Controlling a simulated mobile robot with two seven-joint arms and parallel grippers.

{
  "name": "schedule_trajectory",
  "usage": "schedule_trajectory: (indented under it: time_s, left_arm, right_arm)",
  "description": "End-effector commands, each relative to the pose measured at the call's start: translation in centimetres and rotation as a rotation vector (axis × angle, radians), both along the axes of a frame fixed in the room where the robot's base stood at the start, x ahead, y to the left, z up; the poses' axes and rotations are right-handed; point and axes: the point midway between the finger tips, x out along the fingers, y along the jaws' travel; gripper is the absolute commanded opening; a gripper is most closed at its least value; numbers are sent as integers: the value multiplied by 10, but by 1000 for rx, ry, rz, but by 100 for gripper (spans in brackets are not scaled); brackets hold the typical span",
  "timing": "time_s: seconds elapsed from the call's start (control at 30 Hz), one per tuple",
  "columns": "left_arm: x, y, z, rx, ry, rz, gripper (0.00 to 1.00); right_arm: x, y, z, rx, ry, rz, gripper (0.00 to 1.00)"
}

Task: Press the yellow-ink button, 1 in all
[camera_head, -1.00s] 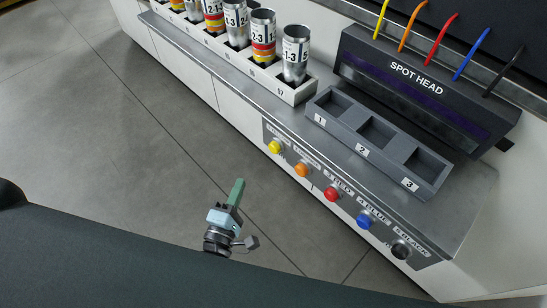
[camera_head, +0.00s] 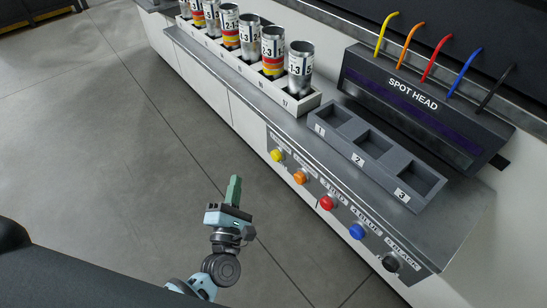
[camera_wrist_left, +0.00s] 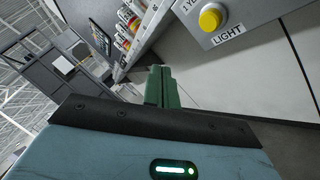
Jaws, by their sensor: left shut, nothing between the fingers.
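The yellow-ink button (camera_head: 277,155) is a round yellow knob at the left end of the button panel on the counter's front. It also shows at the top right of the left wrist view (camera_wrist_left: 210,17), above a label reading "LIGHT". My left gripper (camera_head: 234,190) is shut and empty, its green fingers pointing up in the head view. It is apart from the panel, to the left of and below the yellow button in the picture. In the left wrist view the shut fingers (camera_wrist_left: 161,88) are left of and below the button. My right gripper is not in view.
Orange (camera_head: 300,177), red (camera_head: 326,202), blue (camera_head: 357,231) and black (camera_head: 391,263) buttons follow along the panel. A three-slot grey tray (camera_head: 374,158) and a rack of cans (camera_head: 301,106) stand on the counter. The floor in front is clear.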

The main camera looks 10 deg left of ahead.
Motion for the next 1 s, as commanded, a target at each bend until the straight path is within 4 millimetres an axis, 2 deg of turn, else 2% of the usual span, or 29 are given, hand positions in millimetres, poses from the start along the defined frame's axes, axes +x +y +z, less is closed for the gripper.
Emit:
schedule_trajectory:
  time_s: [0.27, 0.73, 1.0]
  left_arm:
    - [5, -4, -1, 2, 1, 0, 0]
    - [49, -39, -1, 1, 1, 0, 0]
    - [66, -52, -2, 2, 2, 0, 0]
  right_arm:
    - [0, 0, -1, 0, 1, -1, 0]
    - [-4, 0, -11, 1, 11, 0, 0]
    - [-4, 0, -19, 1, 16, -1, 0]
